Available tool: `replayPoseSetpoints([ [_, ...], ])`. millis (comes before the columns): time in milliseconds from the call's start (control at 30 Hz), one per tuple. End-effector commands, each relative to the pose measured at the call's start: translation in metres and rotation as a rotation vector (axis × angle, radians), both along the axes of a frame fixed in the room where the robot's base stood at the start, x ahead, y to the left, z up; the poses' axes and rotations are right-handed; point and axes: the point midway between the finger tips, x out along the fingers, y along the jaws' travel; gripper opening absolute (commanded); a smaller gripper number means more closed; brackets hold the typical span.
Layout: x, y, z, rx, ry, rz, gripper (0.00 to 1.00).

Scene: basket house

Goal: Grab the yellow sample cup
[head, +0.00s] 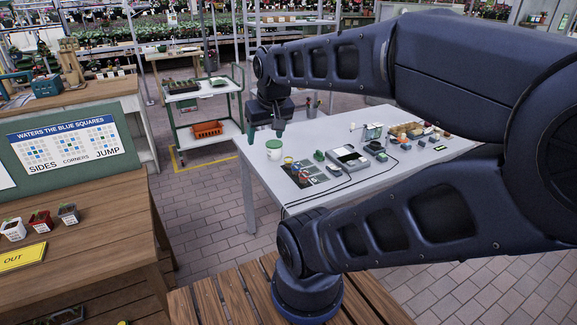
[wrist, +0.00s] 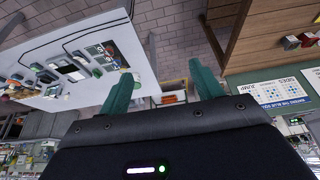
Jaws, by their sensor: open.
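A small yellowish cup (head: 288,160), likely the yellow sample cup, stands on the white table (head: 262,188) near its left end. It is tiny in the head view, just right of a larger white cup with a green top (head: 274,149). My gripper (head: 265,134) is open and empty, above and slightly left of these cups in the head view. In the wrist view my gripper's two teal fingers (wrist: 161,72) are spread apart with nothing between them. I cannot make out the yellow cup in the wrist view.
A dark mat with small items (head: 304,174), a grey device (head: 348,158) with cables and several small objects crowd the table. A green cart with an orange crate (head: 207,129) stands behind. A wooden bench with small pots (head: 40,221) is at left; brick floor lies between.

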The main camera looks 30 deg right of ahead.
Motion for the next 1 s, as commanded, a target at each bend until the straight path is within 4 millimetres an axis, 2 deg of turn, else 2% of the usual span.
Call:
replayPoseSetpoints([
  [167,0.016,-0.008,-0.001,-0.028,0.012,-0.051,0.65],
  [533,0.098,-0.053,-0.015,-0.151,0.043,-0.278,0.65],
  [767,0.15,-0.083,-0.035,-0.203,0.046,-0.391,0.65],
  [1000,0.202,-0.116,-0.065,-0.23,0.043,-0.486,0.65],
])
